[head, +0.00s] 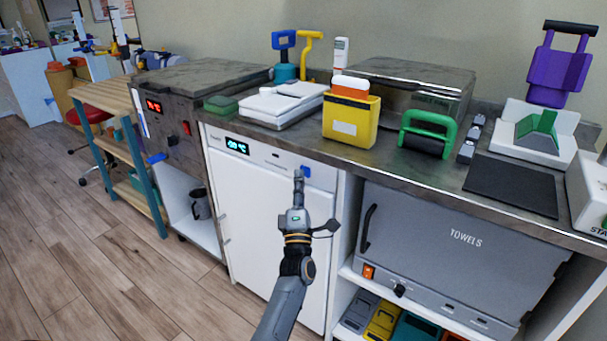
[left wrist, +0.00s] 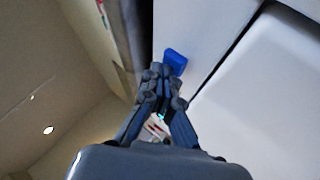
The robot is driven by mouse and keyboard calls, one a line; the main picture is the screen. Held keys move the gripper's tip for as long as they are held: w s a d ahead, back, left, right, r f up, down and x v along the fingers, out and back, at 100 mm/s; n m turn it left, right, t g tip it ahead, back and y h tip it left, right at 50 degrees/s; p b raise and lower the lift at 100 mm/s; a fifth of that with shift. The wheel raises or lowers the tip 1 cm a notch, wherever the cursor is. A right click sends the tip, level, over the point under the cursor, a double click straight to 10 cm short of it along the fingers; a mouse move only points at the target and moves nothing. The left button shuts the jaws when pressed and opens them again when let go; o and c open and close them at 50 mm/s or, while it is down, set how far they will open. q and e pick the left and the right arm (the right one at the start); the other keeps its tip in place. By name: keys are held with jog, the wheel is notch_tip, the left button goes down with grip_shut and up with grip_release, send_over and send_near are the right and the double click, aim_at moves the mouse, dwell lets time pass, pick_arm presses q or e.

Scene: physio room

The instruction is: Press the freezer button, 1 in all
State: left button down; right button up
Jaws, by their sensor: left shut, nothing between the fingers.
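The white freezer (head: 262,205) stands under the counter, with a lit display (head: 237,146) on its top panel. The blue freezer button (head: 306,171) is at the right end of that panel. My left gripper (head: 298,175) is shut and empty, its fingertips just left of the button in the head view. In the left wrist view the blue button (left wrist: 175,61) shows just beyond the shut fingertips (left wrist: 163,75). I cannot tell whether they touch it. My right gripper is not in view.
A grey towel warmer (head: 465,240) stands right of the freezer, with an orange switch. Left is a dark unit with a red display (head: 154,106) and a blue handle. The counter (head: 400,178) above holds a yellow container (head: 351,121) and other items. Wooden floor (head: 90,230) at left is free.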

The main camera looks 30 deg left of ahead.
pick_arm(q)
jog(key=shift+w, duration=0.2)
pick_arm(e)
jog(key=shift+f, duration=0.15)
pick_arm(q)
jog(key=shift+s, duration=0.1)
jog(key=shift+s+p, duration=0.45)
jog(key=shift+s, duration=0.35)
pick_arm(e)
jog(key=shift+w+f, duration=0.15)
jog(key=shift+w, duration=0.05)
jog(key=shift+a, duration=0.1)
pick_arm(q)
jog(key=shift+s+a+p, duration=0.15)
jog(key=shift+s+p, duration=0.5)
jog(key=shift+s, duration=0.6)
jog(key=shift+s+a+p, duration=0.1)
jog(key=shift+s+p, duration=0.55)
jog(key=shift+s, duration=0.6)
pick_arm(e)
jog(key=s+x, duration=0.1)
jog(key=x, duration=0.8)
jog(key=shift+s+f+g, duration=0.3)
